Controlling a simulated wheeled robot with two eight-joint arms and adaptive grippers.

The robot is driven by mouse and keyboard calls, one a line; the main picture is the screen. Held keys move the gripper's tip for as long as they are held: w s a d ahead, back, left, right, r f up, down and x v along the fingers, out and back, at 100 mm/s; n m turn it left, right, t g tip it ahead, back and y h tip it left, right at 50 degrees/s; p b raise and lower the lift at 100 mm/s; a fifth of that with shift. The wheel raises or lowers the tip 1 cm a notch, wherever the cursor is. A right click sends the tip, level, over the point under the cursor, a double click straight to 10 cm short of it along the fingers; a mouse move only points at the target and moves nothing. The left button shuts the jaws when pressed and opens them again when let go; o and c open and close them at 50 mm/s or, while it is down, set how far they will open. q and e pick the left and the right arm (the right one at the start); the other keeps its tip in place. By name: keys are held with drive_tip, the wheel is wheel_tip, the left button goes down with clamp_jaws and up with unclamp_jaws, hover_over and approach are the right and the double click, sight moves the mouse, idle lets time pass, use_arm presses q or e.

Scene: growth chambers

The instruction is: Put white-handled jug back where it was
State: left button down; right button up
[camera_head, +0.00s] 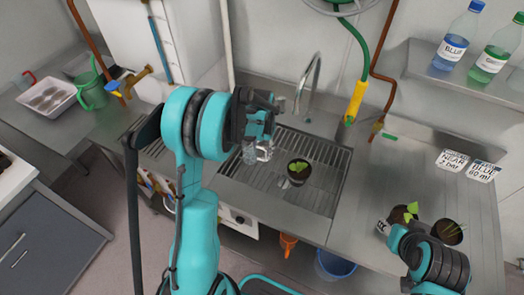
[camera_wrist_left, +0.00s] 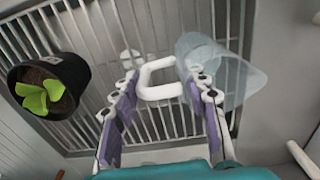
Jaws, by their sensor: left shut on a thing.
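The white-handled jug (camera_head: 251,156) is small and clear, and hangs at my left gripper (camera_head: 264,136) over the left part of the sink grate. In the left wrist view the jug's clear body (camera_wrist_left: 232,78) is at the right, with its white handle between the fingers. My left gripper (camera_wrist_left: 160,85) is shut on this handle. I cannot tell whether the jug touches the grate. My right arm shows at the lower right of the head view, but its fingers do not show.
A potted seedling (camera_head: 299,171) stands on the sink grate (camera_head: 327,192), close right of the jug. A tap (camera_head: 312,82) rises behind. Pots (camera_head: 448,232) and label cards (camera_head: 452,161) are on the right counter. Blue (camera_head: 459,38) and green bottles (camera_head: 497,52) stand on a shelf.

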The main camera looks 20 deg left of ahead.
use_arm(q)
drive_tip(key=c, duration=0.8)
unclamp_jaws()
drive_tip(key=shift+f, duration=0.1)
drive_tip(key=shift+r, duration=0.45)
wheel_tip(320, 180, up, 11)
drive_tip(key=p, duration=0.3)
drive_tip(key=s+d+r+t, duration=0.3)
drive_tip(key=s+d+r, duration=0.2)
drive_tip(key=s+r, duration=0.35)
drive_tip(key=s+d+t, duration=0.1)
drive_tip(key=s, duration=0.2)
drive_tip(key=s+d+t, duration=0.1)
drive_tip(key=s+d, duration=0.1)
drive_tip(key=s, duration=0.2)
drive_tip(key=s+d+f+t, duration=0.1)
drive_tip(key=s+t, duration=0.1)
drive_tip(key=s, duration=0.2)
drive_tip(key=shift+s+d, duration=0.15)
